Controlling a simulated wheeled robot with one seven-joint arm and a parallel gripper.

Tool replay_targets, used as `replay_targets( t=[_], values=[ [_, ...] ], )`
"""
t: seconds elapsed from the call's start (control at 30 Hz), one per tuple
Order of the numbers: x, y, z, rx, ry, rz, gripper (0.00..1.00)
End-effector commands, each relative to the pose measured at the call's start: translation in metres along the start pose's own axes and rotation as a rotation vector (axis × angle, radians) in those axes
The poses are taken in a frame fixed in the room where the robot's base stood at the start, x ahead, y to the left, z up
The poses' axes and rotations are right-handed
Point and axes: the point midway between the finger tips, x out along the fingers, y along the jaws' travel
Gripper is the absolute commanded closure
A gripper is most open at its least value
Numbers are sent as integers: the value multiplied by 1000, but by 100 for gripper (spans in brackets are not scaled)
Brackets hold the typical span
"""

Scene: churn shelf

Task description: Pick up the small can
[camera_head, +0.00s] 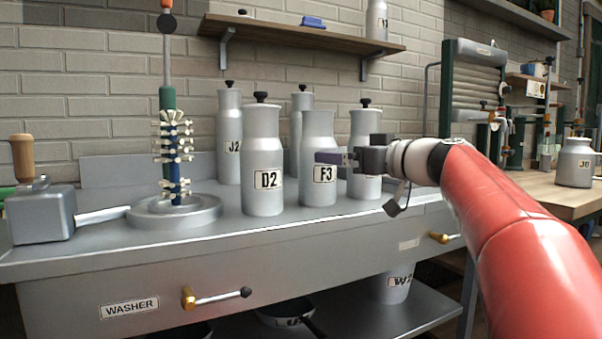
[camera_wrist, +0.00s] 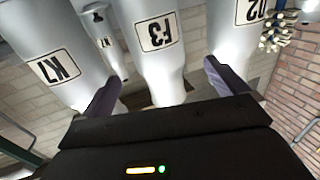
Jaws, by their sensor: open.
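Several grey metal cans stand on the steel counter. The F3 can (camera_head: 318,131) looks slightly shorter than its neighbours, and no black knob shows on it. My gripper (camera_head: 322,157) comes in from the right, with a purple finger overlapping the upper part of F3 in the head view. In the wrist view, which is upside down, the F3 can (camera_wrist: 163,75) lies between the two spread purple fingers (camera_wrist: 165,85), with a gap on each side. My gripper is open and holds nothing. Whether the fingers are around F3 or only in front of it, I cannot tell.
D2 can (camera_head: 262,145) is close on F3's left, and K7 can (camera_head: 364,122) close on its right, partly hidden by my gripper. J2 (camera_head: 229,120) and another can stand behind. A brush washer (camera_head: 172,207) is at left. J8 can (camera_head: 575,160) stands on the wooden table.

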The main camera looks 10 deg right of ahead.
Motion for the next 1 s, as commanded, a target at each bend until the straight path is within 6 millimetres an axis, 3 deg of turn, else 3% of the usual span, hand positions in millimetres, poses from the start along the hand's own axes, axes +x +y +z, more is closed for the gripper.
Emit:
replay_targets(
  t=[0.53,0.87,1.0],
  values=[
    [67,5,-12,-3,10,-3,2],
    [74,5,-9,-5,9,0,2],
    [74,5,-9,-5,9,1,20]
  ],
)
